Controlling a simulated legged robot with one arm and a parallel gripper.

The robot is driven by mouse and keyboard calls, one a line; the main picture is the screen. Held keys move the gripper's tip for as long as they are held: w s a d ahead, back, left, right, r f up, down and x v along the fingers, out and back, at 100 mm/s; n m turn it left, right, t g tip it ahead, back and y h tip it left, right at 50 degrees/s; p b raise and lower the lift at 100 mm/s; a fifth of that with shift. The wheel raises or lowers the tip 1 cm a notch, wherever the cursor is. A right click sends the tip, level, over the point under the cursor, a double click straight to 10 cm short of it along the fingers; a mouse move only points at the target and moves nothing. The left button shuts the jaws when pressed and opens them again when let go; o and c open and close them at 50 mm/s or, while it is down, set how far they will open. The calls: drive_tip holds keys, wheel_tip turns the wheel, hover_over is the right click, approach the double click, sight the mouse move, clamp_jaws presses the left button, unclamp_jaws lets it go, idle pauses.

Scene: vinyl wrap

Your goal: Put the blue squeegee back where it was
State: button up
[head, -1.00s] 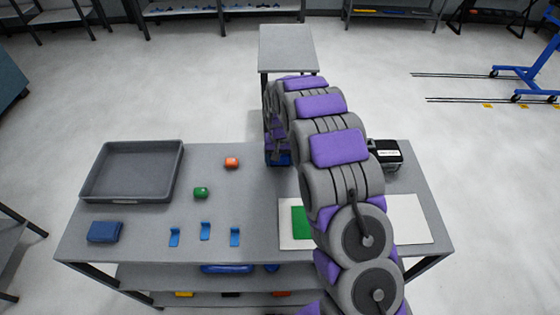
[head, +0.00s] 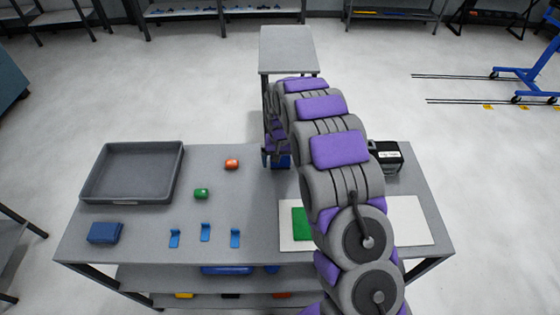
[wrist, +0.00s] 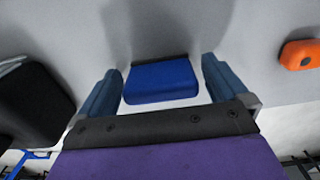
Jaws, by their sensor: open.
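The blue squeegee (wrist: 161,84), a flat blue block with a dark edge, lies on the grey tabletop in the wrist view. In the head view it shows as a small blue patch (head: 282,161) at the table's back edge, partly hidden by my arm. My gripper (wrist: 161,66) is open, with one blue-grey finger on each side of the squeegee; a narrow gap shows at the right finger, and contact at the left is unclear. In the head view my gripper (head: 276,148) is mostly hidden behind my arm links.
A grey tray (head: 97,198), a folded blue cloth (head: 104,233), three blue hooks (head: 205,232), a green item (head: 201,194) and an orange item (head: 231,164) are at left. A black boxed device (head: 388,158) and a white sheet with a green piece (head: 405,220) are at right.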

wheel_tip(320, 180, up, 12)
drive_tip(key=shift+f+p, duration=0.15)
drive_tip(key=shift+p, duration=0.9)
drive_tip(key=s+d+r, duration=0.4)
drive_tip(key=s+r, duration=0.3)
drive_tip(key=s, duration=0.4)
drive_tip(key=s+d+r, duration=0.5)
drive_tip(key=s+r, duration=0.1)
drive_tip(key=s, duration=0.4)
drive_tip(key=s+d+g, duration=0.1)
drive_tip(key=s, duration=1.1)
drive_tip(key=s+d, duration=0.2)
drive_tip(key=s, duration=1)
drive_tip(key=shift+d+r+g, duration=0.15)
drive_tip(key=shift+d+g, duration=0.1)
drive_tip(key=shift+g, duration=0.15)
drive_tip(key=shift+c, duration=0.3)
